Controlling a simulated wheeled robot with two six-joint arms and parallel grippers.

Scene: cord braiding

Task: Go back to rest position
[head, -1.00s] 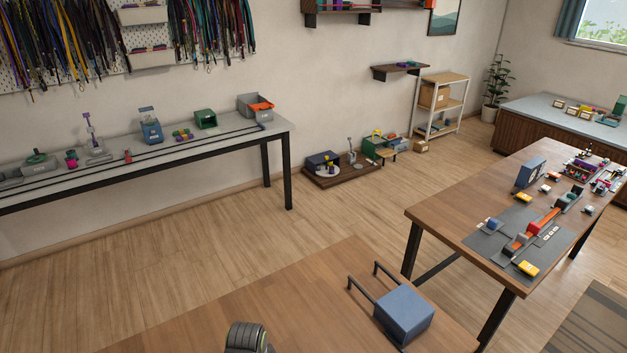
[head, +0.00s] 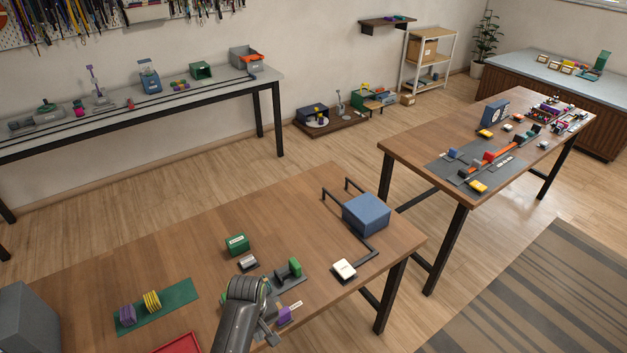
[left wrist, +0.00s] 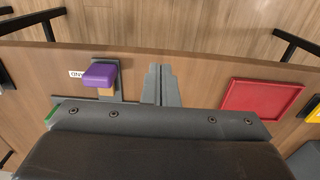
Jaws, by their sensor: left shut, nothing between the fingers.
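My left gripper (head: 268,334) shows at the bottom of the head view, over the near wooden table (head: 185,250). In the left wrist view its fingers (left wrist: 160,84) are together, with nothing between them. They are between a purple block (left wrist: 100,75) on a grey fixture and a red tray (left wrist: 262,96), apart from both in the picture. In the head view the purple block (head: 284,315) is just right of the gripper, and the red tray (head: 178,345) is partly cut off at the bottom. My right gripper is out of view.
A green mat (head: 177,299) holds purple and yellow coils. A green box (head: 237,244), a fixture with a green block (head: 294,267), a white-topped block (head: 344,269) and a blue box (head: 367,213) stand on the table. Its back left part is clear.

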